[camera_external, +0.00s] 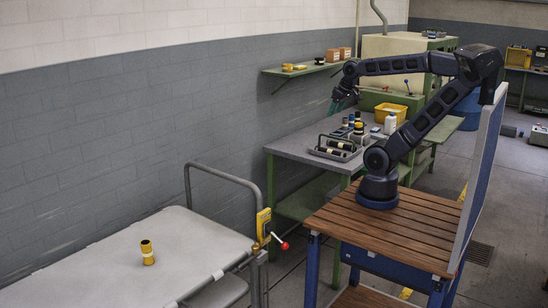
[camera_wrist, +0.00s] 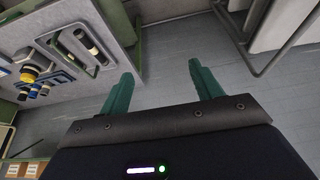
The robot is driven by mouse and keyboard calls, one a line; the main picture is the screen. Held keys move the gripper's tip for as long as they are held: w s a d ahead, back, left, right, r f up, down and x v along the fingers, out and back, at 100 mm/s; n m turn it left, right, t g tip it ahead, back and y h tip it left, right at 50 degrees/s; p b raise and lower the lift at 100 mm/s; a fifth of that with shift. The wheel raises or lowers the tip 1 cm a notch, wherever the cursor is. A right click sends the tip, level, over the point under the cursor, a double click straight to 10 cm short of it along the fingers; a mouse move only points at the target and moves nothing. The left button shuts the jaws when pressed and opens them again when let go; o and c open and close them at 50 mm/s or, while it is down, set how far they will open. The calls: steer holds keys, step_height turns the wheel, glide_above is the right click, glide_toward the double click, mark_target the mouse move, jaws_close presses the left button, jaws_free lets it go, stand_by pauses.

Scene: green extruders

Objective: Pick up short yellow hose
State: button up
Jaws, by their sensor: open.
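A short yellow hose with a dark top and a dark middle band (camera_external: 147,252) stands upright on the white cart top at the lower left. It does not clearly show in the wrist view. My gripper (camera_external: 338,102) is far from it, above the workbench by the wall.
A grey workbench (camera_external: 290,148) holds a tray with dark cylinders (camera_external: 338,148), other small parts and a white bottle (camera_external: 390,123). A green wall shelf (camera_external: 300,70) stands above it. The cart has a raised tube handle (camera_external: 225,172); its top is otherwise clear.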

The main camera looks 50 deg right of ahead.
steer(key=w+a+r+n+y, duration=0.1)
steer(key=w+a+r+n, duration=0.15)
steer(key=w+a, duration=0.6)
steer(key=w+a+r+n, duration=0.25)
steer(key=w+a, duration=0.35)
steer(key=w, duration=0.5)
steer(key=w+a+f+n+y, duration=0.1)
steer(key=w+a+f+n, duration=0.3)
steer(key=a, duration=0.7)
steer(key=w+a+f+m+g, duration=0.1)
steer(key=w+a, duration=0.5)
steer(key=a, duration=0.5)
steer(key=w+a+f+n+y, duration=0.1)
steer(key=w+a+f+n, duration=0.3)
steer(key=a, duration=0.7)
steer(key=n+g+y, duration=0.1)
steer(key=n+g, duration=0.1)
steer(key=n, duration=0.1)
glide_toward(147, 251)
steer(key=w+d+f, duration=0.1)
steer(key=w, duration=0.1)
steer(key=shift+g, duration=0.3)
steer(key=x, duration=1)
steer(key=shift+w+f, duration=0.15)
steer(key=shift+w, duration=0.05)
steer(key=c, duration=1.1)
